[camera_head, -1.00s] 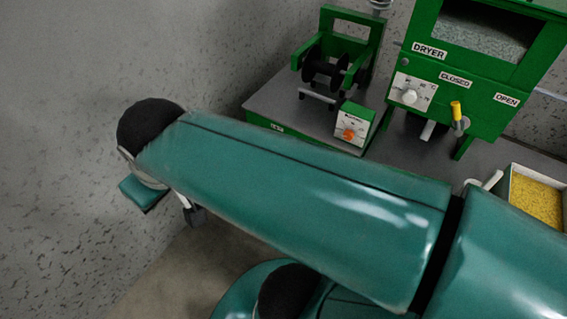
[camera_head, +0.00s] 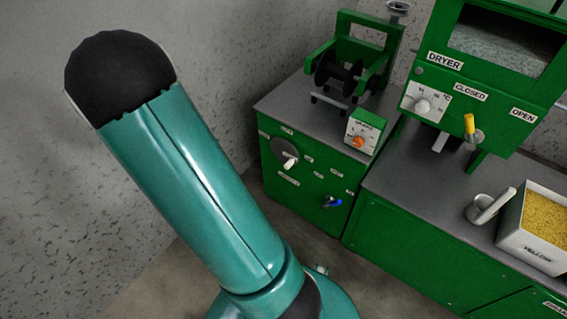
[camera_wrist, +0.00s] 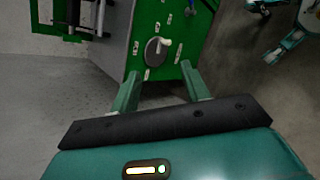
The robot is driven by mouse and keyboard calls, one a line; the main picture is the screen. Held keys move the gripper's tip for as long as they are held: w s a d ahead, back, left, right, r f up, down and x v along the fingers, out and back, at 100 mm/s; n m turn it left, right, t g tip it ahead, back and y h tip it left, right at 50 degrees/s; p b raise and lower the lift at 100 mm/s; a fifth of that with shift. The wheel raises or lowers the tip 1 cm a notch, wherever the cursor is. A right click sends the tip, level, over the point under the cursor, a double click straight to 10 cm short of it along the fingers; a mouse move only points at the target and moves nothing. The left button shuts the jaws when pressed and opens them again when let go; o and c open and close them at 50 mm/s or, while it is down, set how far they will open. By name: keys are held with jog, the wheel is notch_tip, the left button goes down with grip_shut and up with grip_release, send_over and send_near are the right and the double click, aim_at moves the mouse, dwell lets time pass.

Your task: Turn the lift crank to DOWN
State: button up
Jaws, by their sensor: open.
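A round grey crank disc with a white handle (camera_head: 288,158) is on the front of the green cabinet at centre; I take it as the lift crank. Its handle sits at the disc's lower right in the head view. Small white labels around it are too small to read. In the wrist view the crank (camera_wrist: 156,52) lies just beyond the fingertips, roughly between them in the picture. My gripper (camera_wrist: 160,71) is open and empty, its two green fingers apart. I see no contact with the crank. In the head view my teal arm shows, but the gripper does not.
A blue-handled valve (camera_head: 333,203) is on the same cabinet front, right of the crank. A spool holder (camera_head: 345,68) and a control box with an orange knob (camera_head: 362,137) stand on top. The green dryer (camera_head: 462,90) and a yellow-filled bin (camera_head: 530,240) are at right.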

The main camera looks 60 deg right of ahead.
jog(key=d+f+n+g+h, duration=0.2)
jog(key=d+f+h, duration=0.1)
jog(key=d+f, duration=0.5)
jog(key=n+t+h, duration=0.4)
jog(key=n+h, duration=0.2)
jog(key=n, duration=0.4)
send_near(285, 167)
jog(key=d, duration=0.3)
jog(key=s+d, duration=0.1)
jog(key=d, duration=0.3)
jog(key=s+d, duration=0.1)
jog(key=d, duration=0.3)
jog(key=shift+s+d, duration=0.15)
grip_shut()
